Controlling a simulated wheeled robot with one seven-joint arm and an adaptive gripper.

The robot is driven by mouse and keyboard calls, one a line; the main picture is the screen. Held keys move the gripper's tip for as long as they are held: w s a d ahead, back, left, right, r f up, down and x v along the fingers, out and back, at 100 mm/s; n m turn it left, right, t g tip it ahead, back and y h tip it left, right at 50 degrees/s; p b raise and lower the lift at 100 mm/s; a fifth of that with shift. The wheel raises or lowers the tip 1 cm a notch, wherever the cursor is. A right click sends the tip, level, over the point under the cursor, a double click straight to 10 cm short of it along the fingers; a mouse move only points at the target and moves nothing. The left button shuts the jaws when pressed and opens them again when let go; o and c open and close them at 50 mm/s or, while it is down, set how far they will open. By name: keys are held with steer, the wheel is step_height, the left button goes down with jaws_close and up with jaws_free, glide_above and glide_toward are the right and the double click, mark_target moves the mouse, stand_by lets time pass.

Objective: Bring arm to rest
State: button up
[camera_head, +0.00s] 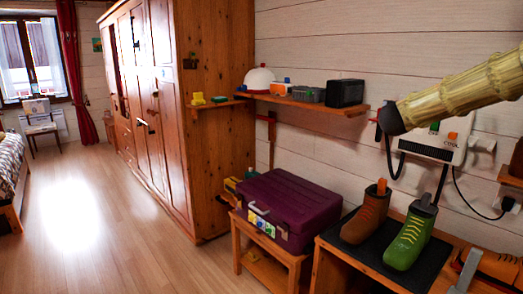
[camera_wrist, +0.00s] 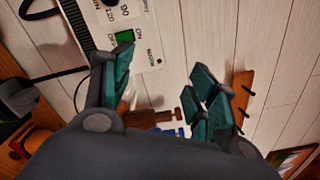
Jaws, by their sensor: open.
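My gripper (camera_wrist: 165,68) is open in the wrist view, its teal-padded fingers spread apart. Bare white plank wall shows between the fingertips, and nothing is held. In the head view a straw-coloured, ribbed arm-like form (camera_head: 460,90), seemingly my arm, reaches in from the right edge. Its dark end (camera_head: 390,119) is in front of the white wall unit; I cannot make out the fingers there.
The white wall unit (camera_head: 425,148) has cables hanging below it. A brown boot (camera_head: 366,219) and a green boot (camera_head: 409,241) stand on a dark mat. A purple case (camera_head: 290,205) sits on a stand. A wall shelf (camera_head: 305,101) holds several items.

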steer(key=w+a+f+n+t+y+b, duration=0.1)
steer(key=a+f+n+y, duration=0.3)
steer(key=f, duration=1.1)
steer(key=a+f+n+y+b, duration=0.15)
steer(key=a+f+n, duration=0.5)
steer(key=f, duration=0.85)
steer(key=s+a+f+n+g+y+b, duration=0.15)
steer(key=s+a+f+n, duration=0.25)
steer(key=s+f, duration=0.65)
steer(key=s+a+f+n+g+y+b, duration=0.15)
steer(key=s+a+f+n, duration=0.3)
steer(key=f, duration=1.15)
steer(key=s+a+f+n+g+y+b, duration=0.1)
steer(key=s+a+f+n+g+y, duration=0.15)
steer(key=s+f+n, duration=0.75)
steer(key=s+a+f+n+g+y+b, duration=0.1)
steer(key=s+a+f+g, duration=0.1)
steer(key=s+f, duration=0.65)
steer(key=s+a+f+n+g+y+b, duration=0.1)
steer(key=s+a+f+g, duration=0.2)
steer(key=s, duration=1)
steer(key=s+a+f+n+g+y+b, duration=0.1)
steer(key=s+f+n+g, duration=0.1)
steer(key=s+f, duration=0.75)
step_height(320, 180, up, 21)
steer(key=s+p, duration=0.2)
steer(key=p, duration=1.6)
steer(key=shift+s+f+p, duration=0.2)
steer(key=shift+s+p, duration=0.1)
steer(key=shift+p, duration=0.05)
